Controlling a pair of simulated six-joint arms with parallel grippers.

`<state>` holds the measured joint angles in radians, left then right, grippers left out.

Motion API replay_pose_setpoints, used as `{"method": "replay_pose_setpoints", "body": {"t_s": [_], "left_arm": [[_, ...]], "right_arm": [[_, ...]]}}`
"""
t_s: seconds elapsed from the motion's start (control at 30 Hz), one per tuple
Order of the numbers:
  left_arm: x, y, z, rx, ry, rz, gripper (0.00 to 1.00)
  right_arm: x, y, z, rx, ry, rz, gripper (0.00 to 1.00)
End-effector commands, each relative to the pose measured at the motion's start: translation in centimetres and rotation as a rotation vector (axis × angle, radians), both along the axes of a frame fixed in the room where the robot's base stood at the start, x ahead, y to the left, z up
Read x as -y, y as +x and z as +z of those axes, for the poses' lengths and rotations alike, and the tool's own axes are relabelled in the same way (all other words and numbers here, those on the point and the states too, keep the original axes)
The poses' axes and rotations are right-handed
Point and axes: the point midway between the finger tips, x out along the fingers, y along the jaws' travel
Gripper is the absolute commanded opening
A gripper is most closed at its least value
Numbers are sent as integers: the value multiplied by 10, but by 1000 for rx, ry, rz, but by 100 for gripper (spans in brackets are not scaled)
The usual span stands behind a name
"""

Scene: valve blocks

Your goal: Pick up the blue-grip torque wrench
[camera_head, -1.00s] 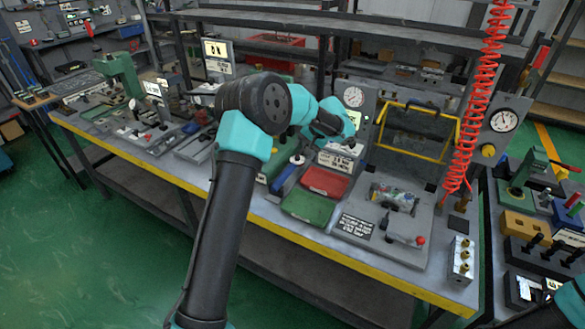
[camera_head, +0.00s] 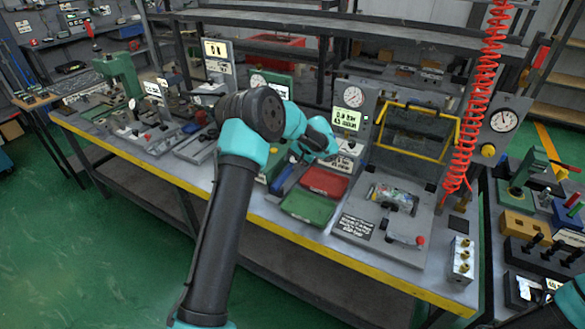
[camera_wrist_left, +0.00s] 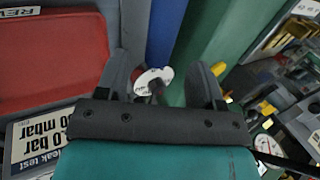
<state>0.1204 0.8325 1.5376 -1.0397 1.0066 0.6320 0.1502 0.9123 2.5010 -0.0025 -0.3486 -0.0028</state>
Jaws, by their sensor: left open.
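The torque wrench's blue grip (camera_head: 284,175) lies on the bench between the red and green trays and a dark green block. In the left wrist view the blue grip (camera_wrist_left: 167,32) runs up from between the finger tips, beside a small white disc (camera_wrist_left: 155,77) on a dark stem. My left gripper (camera_wrist_left: 161,82) is open, its two fingers on either side of that disc, with nothing clearly held. Whether the fingers touch the wrench cannot be told. In the head view my left wrist hides part of that spot. My right gripper is outside the views.
The red tray (camera_head: 324,183) and green tray (camera_head: 309,206) sit right of the wrench. A gauge panel (camera_head: 352,118) with a lit display stands behind. A grey fixture with a yellow-framed guard (camera_head: 416,131) and a red coiled hose (camera_head: 484,90) are farther right.

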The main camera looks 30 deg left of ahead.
Motion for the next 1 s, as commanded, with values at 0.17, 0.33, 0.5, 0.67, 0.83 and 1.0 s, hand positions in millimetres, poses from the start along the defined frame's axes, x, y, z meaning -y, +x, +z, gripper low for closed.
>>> {"method": "replay_pose_setpoints", "body": {"t_s": [0.17, 0.33, 0.5, 0.67, 0.83, 1.0], "left_arm": [[-10, -2, -22, -5, 0, 1, 62], [-19, -2, -40, -3, 0, 1, 62], [-21, -2, -44, -1, 0, 0, 62], [-21, -2, -43, -1, 0, 0, 62], [-21, -2, -43, -1, 0, 0, 62], [-21, -2, -43, -1, 0, 0, 50]], "right_arm": [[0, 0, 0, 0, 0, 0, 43], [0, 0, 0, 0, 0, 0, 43], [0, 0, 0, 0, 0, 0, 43], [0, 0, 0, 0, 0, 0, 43], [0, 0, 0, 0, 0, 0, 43], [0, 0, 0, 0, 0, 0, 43]]}}
